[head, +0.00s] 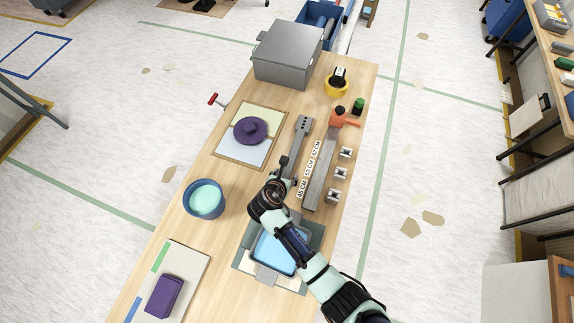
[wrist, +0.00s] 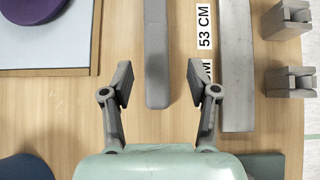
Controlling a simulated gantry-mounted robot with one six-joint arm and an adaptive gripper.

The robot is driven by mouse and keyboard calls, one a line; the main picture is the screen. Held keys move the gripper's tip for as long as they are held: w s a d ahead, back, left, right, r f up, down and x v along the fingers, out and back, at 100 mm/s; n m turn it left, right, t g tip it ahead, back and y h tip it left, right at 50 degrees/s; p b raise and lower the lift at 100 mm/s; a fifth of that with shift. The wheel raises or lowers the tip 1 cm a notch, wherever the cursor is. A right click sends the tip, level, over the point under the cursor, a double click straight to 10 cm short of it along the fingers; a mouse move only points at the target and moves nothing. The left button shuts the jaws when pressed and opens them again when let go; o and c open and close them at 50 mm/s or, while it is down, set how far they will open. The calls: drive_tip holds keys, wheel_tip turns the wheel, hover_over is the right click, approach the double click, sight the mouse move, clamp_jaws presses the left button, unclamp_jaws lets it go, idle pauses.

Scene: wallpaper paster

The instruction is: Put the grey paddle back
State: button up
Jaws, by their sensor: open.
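The grey paddle (head: 302,130) lies flat on the wooden table, its wider end with dark holes pointing away from me. Its narrow, rounded handle end (wrist: 157,75) shows in the wrist view. My gripper (head: 287,171) is over the handle end, and in the wrist view its open fingers (wrist: 160,88) stand one on each side of the handle, with a gap on both sides. I cannot tell how far above the table the fingertips are. My arm hides part of the near end in the head view.
A long grey bar (head: 321,172) with length labels lies just right of the paddle, beside several small grey blocks (head: 341,173). A board with a purple disc (head: 250,131) is at left. A blue bucket (head: 204,200) and blue tray (head: 270,258) are nearer; a grey box (head: 288,52) stands behind.

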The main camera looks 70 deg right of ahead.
drive_tip(key=shift+a+r, duration=0.3)
drive_tip(key=w+a+r+m+t+y, duration=0.1)
drive_tip(key=w+a+r+m+t, duration=0.4)
drive_tip(key=w+a+r+m, duration=0.35)
drive_tip(key=a+r+m+t+y, duration=0.75)
drive_tip(key=a+r+m, duration=0.25)
drive_tip(key=a+r, duration=1.5)
wheel_tip(320, 180, up, 16)
drive_tip(key=a+p, duration=0.1)
drive_tip(key=p, duration=1.7)
drive_tip(key=shift+w+a, duration=0.15)
drive_tip(key=shift+w, duration=0.3)
drive_tip(key=shift+y, duration=0.25)
